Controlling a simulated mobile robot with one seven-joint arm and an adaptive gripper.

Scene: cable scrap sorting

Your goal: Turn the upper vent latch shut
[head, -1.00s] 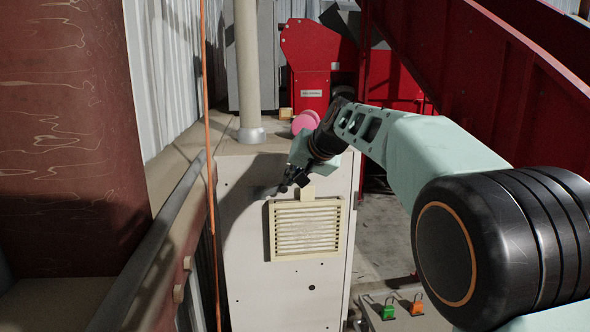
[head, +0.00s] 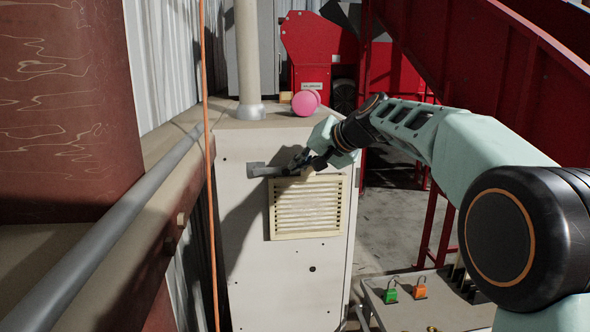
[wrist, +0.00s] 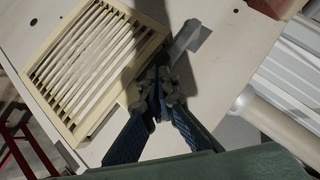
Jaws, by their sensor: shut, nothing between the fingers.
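The beige slatted vent (head: 306,207) is on the front of the pale cabinet and also fills the upper left of the wrist view (wrist: 95,65). A grey bar-shaped latch (head: 259,170) lies roughly level above the vent's upper left corner in the head view. In the wrist view the grey bar (wrist: 191,40) points away just beyond the fingertips. My gripper (head: 299,163) is shut and empty at the right end of this bar, above the vent's top edge. The fingertips (wrist: 161,78) hide that end, so I cannot tell whether they touch it.
A pink ball (head: 304,104) rests on the cabinet top beside a pale pipe (head: 249,60). An orange cable (head: 208,180) hangs left of the cabinet. A green padlock (head: 390,293) and an orange padlock (head: 420,290) sit at the lower right. Red machinery (head: 318,50) stands behind.

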